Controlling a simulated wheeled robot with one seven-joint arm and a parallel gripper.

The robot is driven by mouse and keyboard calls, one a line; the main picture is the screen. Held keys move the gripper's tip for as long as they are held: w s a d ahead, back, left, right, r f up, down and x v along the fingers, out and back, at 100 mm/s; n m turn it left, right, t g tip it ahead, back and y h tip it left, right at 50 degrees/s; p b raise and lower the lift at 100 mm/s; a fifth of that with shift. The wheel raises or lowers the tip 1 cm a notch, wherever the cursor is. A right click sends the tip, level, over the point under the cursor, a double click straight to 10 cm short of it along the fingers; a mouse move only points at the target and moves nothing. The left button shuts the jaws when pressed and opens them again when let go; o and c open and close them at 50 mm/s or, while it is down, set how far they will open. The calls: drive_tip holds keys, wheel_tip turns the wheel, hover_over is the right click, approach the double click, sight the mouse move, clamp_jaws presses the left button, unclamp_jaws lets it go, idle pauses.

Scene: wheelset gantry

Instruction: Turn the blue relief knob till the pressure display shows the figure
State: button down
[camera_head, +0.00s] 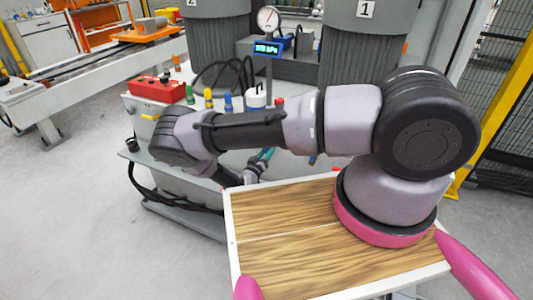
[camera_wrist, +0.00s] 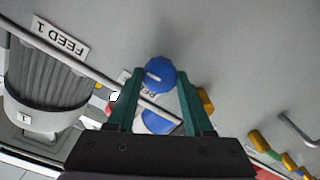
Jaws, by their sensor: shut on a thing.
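The blue relief knob (camera_wrist: 160,74), with a white mark on its face, sits between the green fingertips of my gripper (camera_wrist: 161,79) in the wrist view. The fingers are closed around its sides. A second blue part (camera_wrist: 158,122) shows lower between the fingers. In the head view the green fingers of my gripper (camera_head: 266,154) show only in part behind my arm, and I cannot make out the knob there. The pressure display (camera_head: 267,49) is lit blue on a post, below a round dial gauge (camera_head: 268,19). Its figures are too small to read surely.
A red box (camera_head: 157,88) and green, yellow and blue fittings (camera_head: 208,98) stand on the grey bench. Two large ribbed grey cylinders (camera_head: 367,45) rise behind. In the wrist view, a rail runs beside the FEED 1 label (camera_wrist: 60,37), and yellow parts lie right of the fingers.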

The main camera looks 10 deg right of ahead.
drive_tip(key=shift+f, duration=0.1)
drive_tip(key=shift+c, duration=1.5)
unclamp_jaws()
drive_tip(key=shift+s, duration=0.1)
drive_tip(key=v, duration=1)
drive_tip(key=shift+s+a, duration=0.25)
drive_tip(key=shift+s, duration=0.05)
